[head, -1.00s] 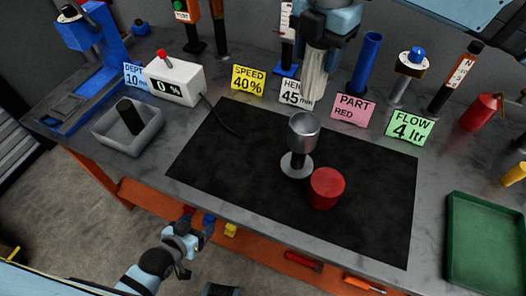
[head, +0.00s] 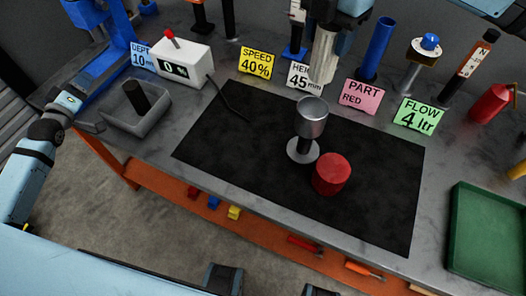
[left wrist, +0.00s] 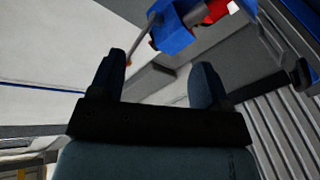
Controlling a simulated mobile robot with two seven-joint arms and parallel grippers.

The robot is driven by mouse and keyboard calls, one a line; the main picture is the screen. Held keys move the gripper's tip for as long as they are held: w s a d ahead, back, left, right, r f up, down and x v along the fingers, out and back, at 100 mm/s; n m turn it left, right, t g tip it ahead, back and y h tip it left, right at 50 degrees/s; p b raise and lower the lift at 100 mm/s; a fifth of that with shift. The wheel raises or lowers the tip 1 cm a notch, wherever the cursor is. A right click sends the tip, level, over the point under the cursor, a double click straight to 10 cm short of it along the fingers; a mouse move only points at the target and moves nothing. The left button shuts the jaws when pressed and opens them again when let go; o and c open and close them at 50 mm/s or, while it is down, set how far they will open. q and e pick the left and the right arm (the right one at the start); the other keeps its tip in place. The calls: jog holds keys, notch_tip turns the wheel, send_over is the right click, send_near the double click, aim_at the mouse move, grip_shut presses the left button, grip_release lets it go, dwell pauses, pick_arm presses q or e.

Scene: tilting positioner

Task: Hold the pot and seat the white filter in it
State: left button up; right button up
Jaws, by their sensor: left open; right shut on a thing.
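A silver cup-shaped pot (head: 312,118) stands upright on a round pale base (head: 302,151) on the black mat. My right gripper (head: 335,25) is at the top centre, behind and above the pot. It is shut on a pale, ribbed, tapering thing (head: 322,58), which looks like the white filter. The thing hangs downward, apart from the pot; the fingertips are not clear. My left arm is at the far left of the head view, well away from the pot. In the left wrist view my left gripper (left wrist: 158,78) is open, with nothing between its fingers.
A red cylinder (head: 331,174) stands right beside the pot's base. A grey tray (head: 130,120) holding a dark cylinder, a white display box (head: 184,62) and a blue frame (head: 118,35) are at the left. Label cards line the back. A green tray (head: 487,235) is at the right. The black mat (head: 230,140) is mostly free.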

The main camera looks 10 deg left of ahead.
pick_arm(q)
jog(key=w+d+r+m+t+h, duration=0.2)
jog(key=w+d+r+m, duration=0.55)
jog(key=w+r, duration=0.2)
pick_arm(e)
jog(key=shift+s, duration=0.1)
pick_arm(q)
jog(key=w+d+m+h, duration=0.2)
jog(key=w+d+m, duration=0.1)
jog(key=d+m, duration=0.45)
jog(key=w+d+m+h, duration=0.1)
jog(key=w+d+m, duration=0.2)
jog(key=d+m, duration=0.45)
jog(key=m+g+h, duration=0.8)
jog(key=m+h, duration=0.3)
jog(key=m, duration=2.1)
send_near(300, 139)
jog(key=shift+w+a, duration=0.2)
jog(key=shift+w+d+f+m, duration=0.1)
jog(key=shift+d+m, duration=0.15)
jog(key=shift+d, duration=0.05)
jog(key=x, duration=1.1)
jog(key=shift+d, duration=0.1)
